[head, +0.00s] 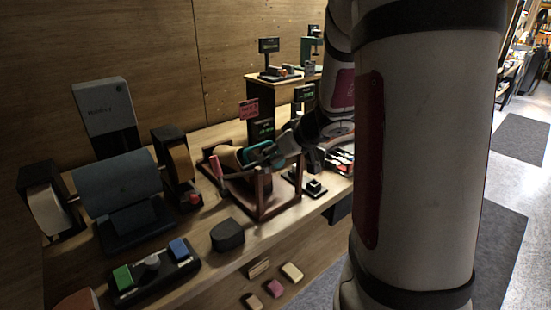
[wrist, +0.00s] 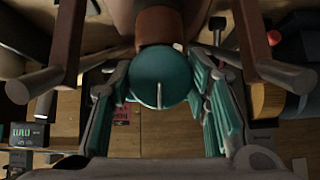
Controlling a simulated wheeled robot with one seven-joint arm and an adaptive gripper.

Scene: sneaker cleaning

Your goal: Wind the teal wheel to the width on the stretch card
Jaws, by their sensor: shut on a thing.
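The teal wheel (wrist: 150,68) is in the upper middle of the wrist view, with a pale mark running down its lower face. My gripper (wrist: 161,88) has one teal-padded finger on each side of the wheel and is shut on it. In the head view my gripper (head: 287,143) reaches in from the right to the teal wheel (head: 262,151), at the end of a stretcher in a wooden frame (head: 262,194). A pink card (head: 249,108) stands behind it, perhaps the stretch card. Its writing is too small to read.
Wooden posts with grey rods flank the wheel in the wrist view. A polishing machine (head: 118,188) and a button panel (head: 152,272) stand at the left of the bench. A dark block (head: 228,235) is in front. A small display with green figures (wrist: 28,133) shows in the wrist view.

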